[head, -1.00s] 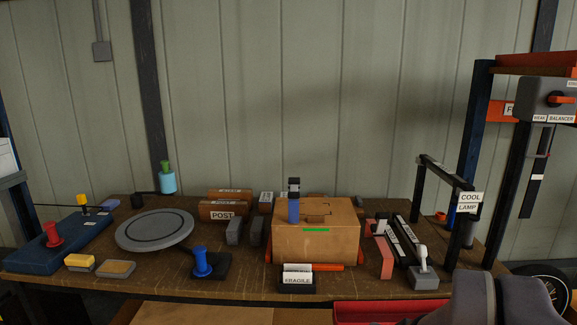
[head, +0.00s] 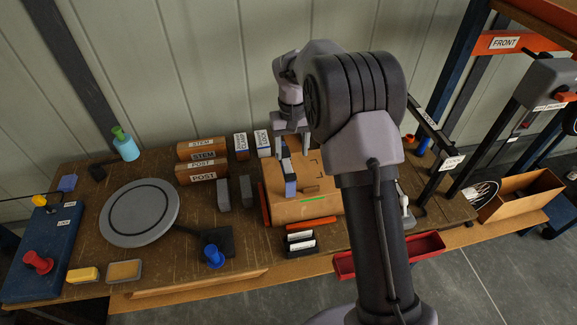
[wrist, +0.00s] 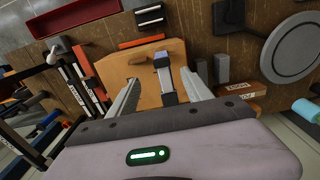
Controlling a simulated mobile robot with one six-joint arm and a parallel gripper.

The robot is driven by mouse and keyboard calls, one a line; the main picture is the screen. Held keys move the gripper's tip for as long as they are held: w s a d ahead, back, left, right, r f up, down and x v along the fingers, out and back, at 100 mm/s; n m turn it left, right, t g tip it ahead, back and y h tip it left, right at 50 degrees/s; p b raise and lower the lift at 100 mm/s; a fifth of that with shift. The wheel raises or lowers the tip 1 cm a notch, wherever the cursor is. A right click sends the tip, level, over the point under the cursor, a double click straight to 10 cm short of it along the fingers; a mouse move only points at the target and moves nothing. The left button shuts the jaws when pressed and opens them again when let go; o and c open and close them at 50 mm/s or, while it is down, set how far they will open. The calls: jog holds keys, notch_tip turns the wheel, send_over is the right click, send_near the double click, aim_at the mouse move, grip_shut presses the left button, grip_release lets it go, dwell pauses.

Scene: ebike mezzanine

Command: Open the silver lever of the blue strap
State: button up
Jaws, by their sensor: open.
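My gripper (head: 292,148) is above the box, at the strap's upper end. In the wrist view its two fingers (wrist: 158,77) are apart, one on each side of the lever, with nothing held. I cannot tell whether they touch it.
A grey round turntable (head: 140,212) and a blue knob (head: 214,256) stand left of the box. A red tray (head: 418,252) is at the front edge.

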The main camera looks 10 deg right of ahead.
aim_at(290, 175)
notch_tip(290, 175, down, 10)
jog(key=shift+w+a, duration=0.1)
jog(key=shift+w, duration=0.05)
jog(key=shift+w+f, duration=0.2)
jog(key=shift+f, duration=0.25)
grip_shut()
dwell(1.0)
